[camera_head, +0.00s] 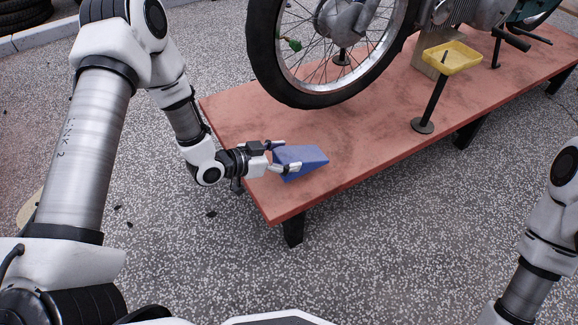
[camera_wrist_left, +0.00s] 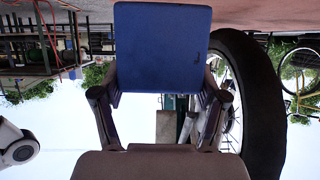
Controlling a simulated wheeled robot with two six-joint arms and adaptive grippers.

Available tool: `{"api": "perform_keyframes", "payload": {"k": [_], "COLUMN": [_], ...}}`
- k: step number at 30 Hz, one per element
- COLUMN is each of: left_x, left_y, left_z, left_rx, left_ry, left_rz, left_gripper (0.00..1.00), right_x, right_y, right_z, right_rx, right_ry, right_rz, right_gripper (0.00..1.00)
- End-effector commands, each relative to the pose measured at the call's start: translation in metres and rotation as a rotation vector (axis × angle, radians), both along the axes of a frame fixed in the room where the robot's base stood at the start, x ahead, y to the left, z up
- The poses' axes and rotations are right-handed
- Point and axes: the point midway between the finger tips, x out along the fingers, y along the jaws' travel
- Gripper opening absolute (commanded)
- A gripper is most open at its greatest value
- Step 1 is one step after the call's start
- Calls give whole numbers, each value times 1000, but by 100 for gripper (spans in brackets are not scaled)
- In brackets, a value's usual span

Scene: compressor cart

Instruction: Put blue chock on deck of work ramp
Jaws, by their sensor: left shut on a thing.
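The blue chock (camera_head: 303,160) is a wedge over the near left end of the work ramp's reddish deck (camera_head: 350,142). My left gripper (camera_head: 286,157) is shut on the chock, one finger on each side, at its thick end. The thin end points right, along the deck. In the left wrist view the chock (camera_wrist_left: 162,45) fills the space between the fingers, with its flat blue face towards the camera. I cannot tell whether its underside touches the deck. My right arm shows at the right edge of the head view, but its gripper is out of view.
A motorcycle stands on the ramp, its front tyre (camera_head: 300,98) behind the chock. A yellow tray (camera_head: 453,57) on a black post (camera_head: 430,100) stands further right at the deck's near edge. The deck between chock and post is clear.

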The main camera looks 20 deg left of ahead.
Motion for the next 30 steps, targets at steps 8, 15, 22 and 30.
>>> {"api": "perform_keyframes", "payload": {"k": [8,15,22,30], "left_x": [16,16,15,15], "left_y": [-1,-1,-1,-1], "left_z": [-37,-35,-38,-38], "left_rx": [0,-1,0,0], "left_ry": [1,1,2,1], "left_rz": [0,0,-1,0], "left_gripper": [18,18,98,98], "right_x": [1,1,1,1], "right_y": [0,0,0,0], "right_z": [-34,-31,-32,-32], "right_rx": [0,0,0,0], "right_ry": [-2,-3,-3,-3], "right_rz": [-2,-4,-4,-4], "right_gripper": [40,40,40,40]}}
